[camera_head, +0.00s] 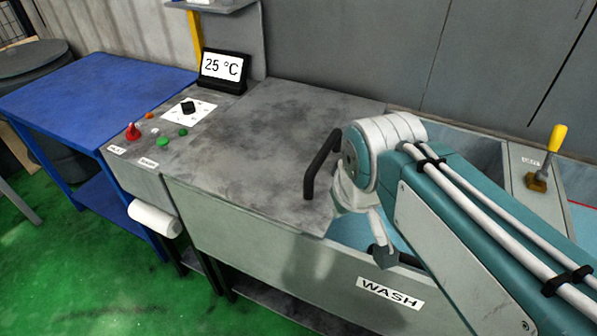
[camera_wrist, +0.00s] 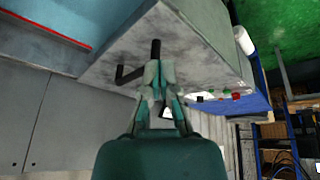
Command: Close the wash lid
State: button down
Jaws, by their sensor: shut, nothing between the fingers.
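The wash lid (camera_head: 275,125) is a flat grey panel lying level over the left part of the wash tank (camera_head: 265,235). Its black bar handle (camera_head: 312,172) stands near the lid's right edge. To the right of the lid the tank is uncovered, with light blue (camera_head: 350,232) showing inside. My gripper (camera_head: 384,256) is shut and empty, right of the handle; my arm partly hides it. In the wrist view my gripper (camera_wrist: 157,68) overlaps the handle (camera_wrist: 127,77), and the lid (camera_wrist: 112,55) lies behind. I cannot tell whether they touch.
A panel with a red knob (camera_head: 133,131), green buttons and a 25 °C display (camera_head: 222,68) is left of the lid. A blue table (camera_head: 90,85) stands farther left. A yellow-handled lever (camera_head: 550,155) stands right of the open tank. A grey wall runs behind.

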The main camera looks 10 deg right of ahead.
jog(key=w+a+r+n+g, duration=0.1)
jog(key=w+a+n+g, duration=0.15)
jog(key=w, duration=0.55)
jog(key=n+g+h, duration=0.2)
jog(key=n+g, duration=0.1)
jog(key=n, duration=0.5)
send_over(286, 192)
jog(key=w+a, duration=0.2)
jog(key=a, duration=0.1)
notch_tip(286, 192, down, 7)
jog(key=shift+g, duration=0.25)
jog(key=x, duration=1)
jog(key=shift+s+d, duration=0.1)
jog(key=d, duration=0.1)
jog(key=s+d, duration=0.1)
jog(key=d, duration=0.1)
jog(key=shift+s+r, duration=0.2)
jog(key=shift+s, duration=0.05)
jog(key=shift+s+d, duration=0.1)
jog(key=shift+d, duration=0.15)
